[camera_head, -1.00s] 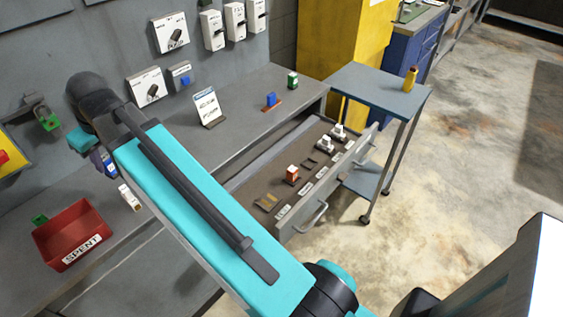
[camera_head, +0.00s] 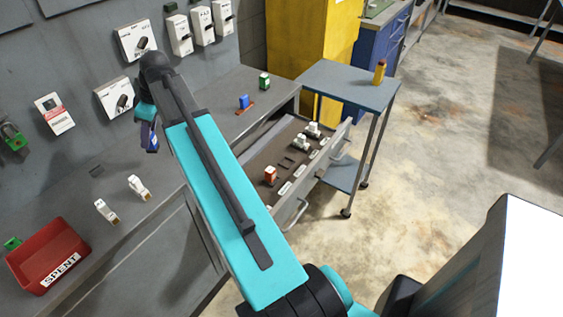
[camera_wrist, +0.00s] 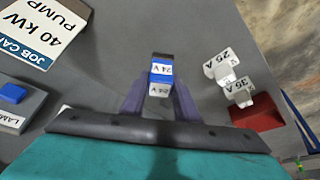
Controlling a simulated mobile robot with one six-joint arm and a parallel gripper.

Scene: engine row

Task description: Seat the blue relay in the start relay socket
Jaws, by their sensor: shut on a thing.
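In the wrist view the blue relay (camera_wrist: 161,79), with white 24 V labels and a dark end, sits between the purple fingers of my gripper (camera_wrist: 160,98). The fingers are shut on it. In the head view my gripper (camera_head: 149,137) hangs over the back of the bench, and the relay is hardly distinguishable there. Another blue block (camera_head: 244,102) stands on an orange-red base on the bench. The open drawer (camera_head: 290,158) holds an orange relay (camera_head: 270,175) and white ones (camera_head: 312,129). I cannot tell which place is the start relay socket.
A red SPENT bin (camera_head: 48,258) and two white breakers (camera_head: 139,187) are on the left of the bench. A green block (camera_head: 264,81) stands at its far end. A job card (camera_wrist: 45,30) and a blue-topped LAMP box (camera_wrist: 14,95) show in the wrist view. A trolley (camera_head: 350,86) stands beyond the drawer.

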